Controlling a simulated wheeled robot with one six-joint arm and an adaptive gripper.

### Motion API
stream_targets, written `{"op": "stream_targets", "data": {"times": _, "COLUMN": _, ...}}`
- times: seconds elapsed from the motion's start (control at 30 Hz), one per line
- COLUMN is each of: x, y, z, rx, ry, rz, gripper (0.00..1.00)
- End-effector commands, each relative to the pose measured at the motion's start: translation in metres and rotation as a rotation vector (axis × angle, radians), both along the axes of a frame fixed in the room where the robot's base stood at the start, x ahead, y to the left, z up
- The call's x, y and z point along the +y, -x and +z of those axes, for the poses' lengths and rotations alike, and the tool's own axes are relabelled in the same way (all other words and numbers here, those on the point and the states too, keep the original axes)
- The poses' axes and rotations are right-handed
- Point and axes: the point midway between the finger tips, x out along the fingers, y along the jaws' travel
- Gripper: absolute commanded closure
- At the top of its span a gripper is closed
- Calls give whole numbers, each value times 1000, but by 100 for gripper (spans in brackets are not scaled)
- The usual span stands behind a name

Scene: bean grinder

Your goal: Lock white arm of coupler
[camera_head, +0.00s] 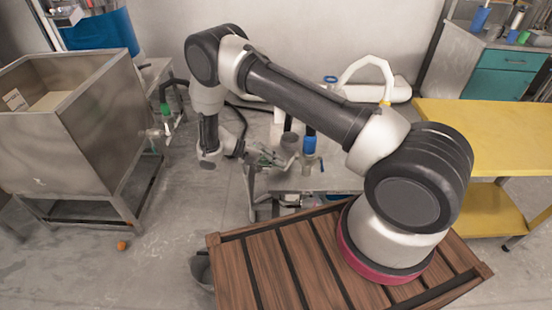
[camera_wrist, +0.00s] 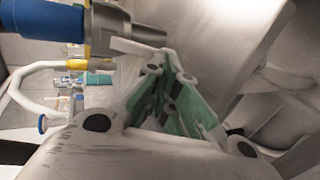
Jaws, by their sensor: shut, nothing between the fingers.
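In the wrist view a blue cylindrical fitting (camera_wrist: 40,20) at the upper left joins a grey metal coupler (camera_wrist: 108,28). A pale grey-white lever arm (camera_wrist: 140,47) juts from the coupler to the right. My gripper (camera_wrist: 170,62) has green-sided fingers drawn together, with nothing seen between them. Its tips are close to the free end of the lever; I cannot tell whether they touch. In the head view my gripper (camera_head: 270,157) is beside a grey fitting (camera_head: 289,142) and a blue cylinder (camera_head: 310,143). The lever is too small to make out there.
A low metal table (camera_head: 330,180) lies under the fittings. A white curved pipe (camera_head: 365,62) rises behind them. A large metal bin (camera_head: 75,125) stands left, with a valve (camera_head: 155,133) on its side. A yellow table (camera_head: 490,140) stands right.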

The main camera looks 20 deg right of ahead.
Motion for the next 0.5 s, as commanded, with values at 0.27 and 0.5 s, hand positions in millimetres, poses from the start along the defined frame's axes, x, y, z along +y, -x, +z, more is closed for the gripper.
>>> {"op": "stream_targets", "data": {"times": 0.27, "x": -8, "y": 3, "z": -11, "rx": 56, "ry": 169, "rz": 0, "gripper": 100}}
{"op": "stream_targets", "data": {"times": 0.5, "x": -13, "y": 4, "z": -14, "rx": 54, "ry": 163, "rz": -1, "gripper": 100}}
